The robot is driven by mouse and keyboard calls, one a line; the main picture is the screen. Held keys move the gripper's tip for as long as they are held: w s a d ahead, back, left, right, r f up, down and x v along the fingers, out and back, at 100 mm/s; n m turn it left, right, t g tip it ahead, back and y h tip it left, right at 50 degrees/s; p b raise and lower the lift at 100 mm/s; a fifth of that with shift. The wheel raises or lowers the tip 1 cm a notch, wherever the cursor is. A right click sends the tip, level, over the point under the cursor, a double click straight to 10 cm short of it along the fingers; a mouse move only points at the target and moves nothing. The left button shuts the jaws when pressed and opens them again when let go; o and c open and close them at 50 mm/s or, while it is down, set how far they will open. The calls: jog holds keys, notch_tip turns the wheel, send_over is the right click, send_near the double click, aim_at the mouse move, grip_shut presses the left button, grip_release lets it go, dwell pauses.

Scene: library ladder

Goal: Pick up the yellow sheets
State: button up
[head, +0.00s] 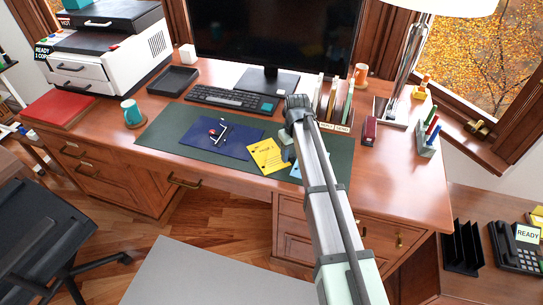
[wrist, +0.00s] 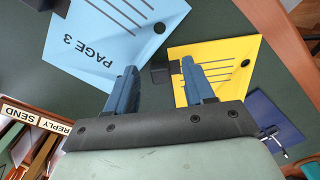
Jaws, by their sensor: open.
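The yellow sheets (head: 267,157) lie on the dark green desk mat (head: 165,128), beside the blue folder. In the wrist view the yellow sheets (wrist: 222,68) show printed lines and a black dot, with a small dark block at their left edge. My gripper (wrist: 158,85) is open and empty, its fingers pointing toward the mat between the yellow sheets and a light blue sheet marked PAGE 3 (wrist: 105,38). The right finger overlaps the yellow sheets in the picture; I cannot tell its height above them. In the head view my arm partly hides the light blue sheet (head: 296,171).
A sorter marked REPLY and SEND (head: 334,115) stands to the right. The keyboard (head: 232,100) and monitor (head: 275,35) are behind. The mat's left part is clear.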

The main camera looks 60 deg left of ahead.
jog(key=shift+f, duration=0.2)
grip_shut()
dwell(0.4)
jog(key=shift+r, duration=0.15)
